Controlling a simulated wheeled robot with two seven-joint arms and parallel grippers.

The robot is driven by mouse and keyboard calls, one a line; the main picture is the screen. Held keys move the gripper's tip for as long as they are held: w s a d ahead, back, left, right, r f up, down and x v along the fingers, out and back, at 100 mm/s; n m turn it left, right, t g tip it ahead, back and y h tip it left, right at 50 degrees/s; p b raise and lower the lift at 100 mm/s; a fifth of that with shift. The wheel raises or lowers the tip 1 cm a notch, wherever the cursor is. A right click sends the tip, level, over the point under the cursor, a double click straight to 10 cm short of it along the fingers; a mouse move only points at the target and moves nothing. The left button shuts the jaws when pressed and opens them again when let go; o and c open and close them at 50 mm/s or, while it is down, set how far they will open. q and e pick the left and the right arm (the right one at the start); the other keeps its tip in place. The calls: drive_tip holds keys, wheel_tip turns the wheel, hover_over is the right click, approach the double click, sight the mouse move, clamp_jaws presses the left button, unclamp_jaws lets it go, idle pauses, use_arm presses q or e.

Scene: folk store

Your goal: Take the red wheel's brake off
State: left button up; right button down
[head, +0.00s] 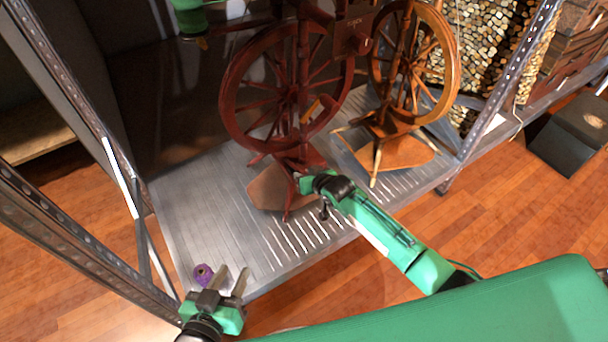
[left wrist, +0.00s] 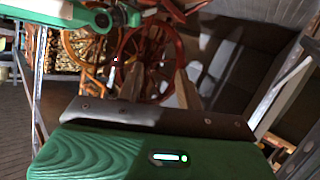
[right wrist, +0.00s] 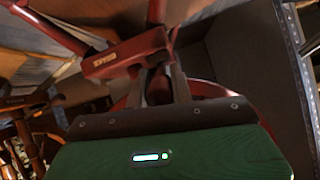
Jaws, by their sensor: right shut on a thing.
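The red spinning wheel (head: 288,85) stands upright on the metal shelf, dark red, with a brown treadle (head: 266,188) at its foot. A red wooden block with a small light label (right wrist: 110,62) shows close up in the right wrist view; I cannot read the label surely. My right gripper (right wrist: 160,84) is at the wheel's foot, shut on a small dark piece beside that block, which looks like the brake. Its fingers are mostly hidden in the head view. My left gripper (head: 232,278) is open and empty over the shelf's front left corner, away from the wheel.
A lighter orange-brown spinning wheel (head: 440,62) stands to the right of the red one. A purple spool (head: 203,274) lies beside my left gripper. Metal uprights (head: 507,62) flank the metal shelf (head: 200,215). A dark box (head: 566,143) is on the wooden floor, right.

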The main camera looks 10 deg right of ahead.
drive_tip(key=c, duration=1.2)
unclamp_jaws()
drive_tip(key=shift+c, duration=0.2)
use_arm(q)
drive_tip(key=s+a+g+y+p, duration=0.2)
drive_tip(key=a+g+y+p, duration=0.1)
drive_tip(key=a, duration=0.4)
drive_tip(key=shift+f+g+p, duration=0.25)
drive_tip(key=shift+g+p, duration=0.2)
drive_tip(key=shift+g, duration=0.55)
use_arm(e)
drive_tip(key=v, duration=1.3)
drive_tip(key=shift+s+d+r, duration=0.2)
drive_tip(key=shift+s, duration=0.1)
